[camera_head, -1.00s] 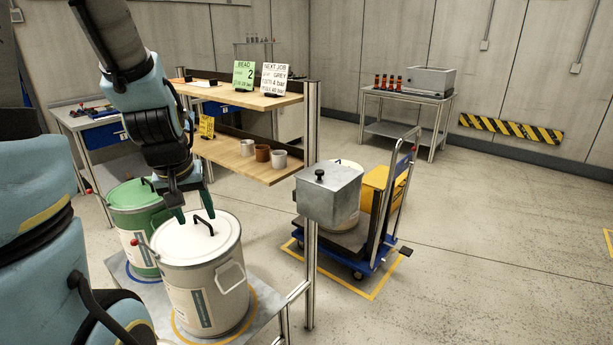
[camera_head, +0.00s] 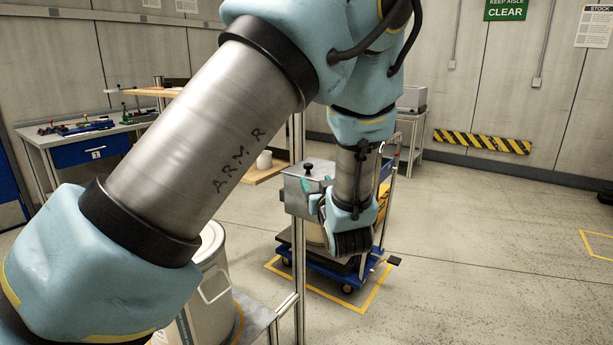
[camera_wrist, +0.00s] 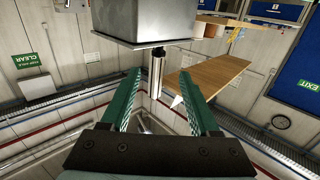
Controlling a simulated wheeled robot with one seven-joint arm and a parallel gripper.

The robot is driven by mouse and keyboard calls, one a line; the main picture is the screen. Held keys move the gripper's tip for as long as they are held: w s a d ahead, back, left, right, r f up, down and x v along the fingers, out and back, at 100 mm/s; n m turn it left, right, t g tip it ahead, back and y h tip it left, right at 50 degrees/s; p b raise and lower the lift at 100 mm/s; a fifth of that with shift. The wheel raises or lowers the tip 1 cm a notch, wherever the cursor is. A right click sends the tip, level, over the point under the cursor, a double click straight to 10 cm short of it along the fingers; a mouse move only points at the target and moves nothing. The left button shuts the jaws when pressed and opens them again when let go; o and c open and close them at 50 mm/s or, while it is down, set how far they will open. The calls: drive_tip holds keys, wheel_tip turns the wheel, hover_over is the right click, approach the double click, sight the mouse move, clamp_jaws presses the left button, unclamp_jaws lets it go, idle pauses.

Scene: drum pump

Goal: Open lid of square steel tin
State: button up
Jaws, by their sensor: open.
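A blue trolley (camera_head: 322,272) with a drum is behind my wrist. A white drum (camera_head: 208,285) is at the lower left, partly hidden by my arm. A wooden shelf (camera_wrist: 205,85) lies right of the fingers.

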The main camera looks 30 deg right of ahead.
sight(309, 167)
drive_tip(key=p+x, duration=0.3)
drive_tip(key=x, duration=0.7)
drive_tip(key=shift+w+d+r, duration=0.1)
drive_tip(key=shift+w+d, duration=0.05)
drive_tip(key=shift+w, duration=0.15)
drive_tip(key=shift+c, duration=0.3)
clamp_jaws()
idle(0.8)
